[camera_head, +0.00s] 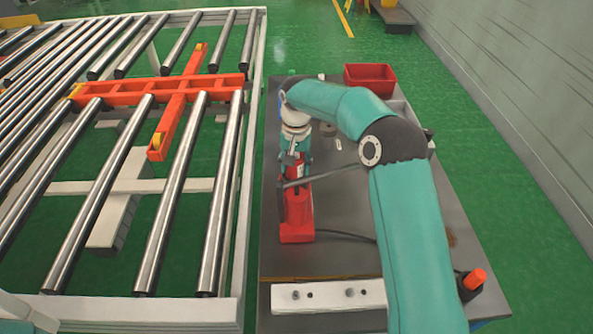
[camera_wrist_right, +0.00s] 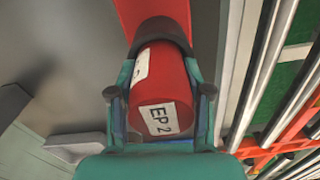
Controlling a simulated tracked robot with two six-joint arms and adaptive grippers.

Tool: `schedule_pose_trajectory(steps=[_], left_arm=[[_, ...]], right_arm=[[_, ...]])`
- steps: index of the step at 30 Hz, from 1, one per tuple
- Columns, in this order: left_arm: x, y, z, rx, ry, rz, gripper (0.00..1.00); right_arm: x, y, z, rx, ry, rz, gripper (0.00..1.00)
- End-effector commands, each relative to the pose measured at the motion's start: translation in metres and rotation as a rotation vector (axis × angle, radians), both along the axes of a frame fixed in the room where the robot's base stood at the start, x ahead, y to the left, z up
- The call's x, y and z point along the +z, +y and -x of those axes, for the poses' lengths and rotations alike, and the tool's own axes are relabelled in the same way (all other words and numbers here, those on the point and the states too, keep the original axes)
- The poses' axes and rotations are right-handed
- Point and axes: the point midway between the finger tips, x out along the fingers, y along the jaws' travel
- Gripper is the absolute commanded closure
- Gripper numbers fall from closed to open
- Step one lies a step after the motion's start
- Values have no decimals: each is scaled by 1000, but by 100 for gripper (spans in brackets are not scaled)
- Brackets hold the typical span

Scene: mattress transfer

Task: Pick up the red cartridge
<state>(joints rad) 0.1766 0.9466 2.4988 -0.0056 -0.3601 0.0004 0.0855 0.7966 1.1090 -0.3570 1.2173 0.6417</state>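The red cartridge (camera_wrist_right: 165,85) is a red cylinder with white labels, one reading "EP 2". It lies between the two fingers of my right gripper (camera_wrist_right: 160,85), close to both; I cannot tell whether they press on it. Its far end meets a dark collar (camera_wrist_right: 160,33) with a red body beyond. My left gripper is not in view.
A dark lever (camera_head: 320,176) sticks out right from the red device. A red bin (camera_head: 370,77) stands at the table's back. A white bar (camera_head: 328,296) lies at its front edge. A roller conveyor (camera_head: 150,190) with an orange crossed frame (camera_head: 160,88) is on the left.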

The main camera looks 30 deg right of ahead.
Motion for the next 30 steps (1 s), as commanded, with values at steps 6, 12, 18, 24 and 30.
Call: schedule_pose_trajectory(steps=[6, 12, 18, 24, 30], left_arm=[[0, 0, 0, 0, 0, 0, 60], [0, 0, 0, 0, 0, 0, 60], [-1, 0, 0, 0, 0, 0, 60], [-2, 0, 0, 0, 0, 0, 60], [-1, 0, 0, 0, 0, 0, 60]], right_arm=[[0, 0, 0, 1, 0, 0, 94], [1, 1, 0, 1, 0, 0, 94], [9, 1, -1, 1, -1, 1, 94], [31, 0, -1, 0, -4, 0, 94], [69, 1, -2, 1, -6, 0, 94]])
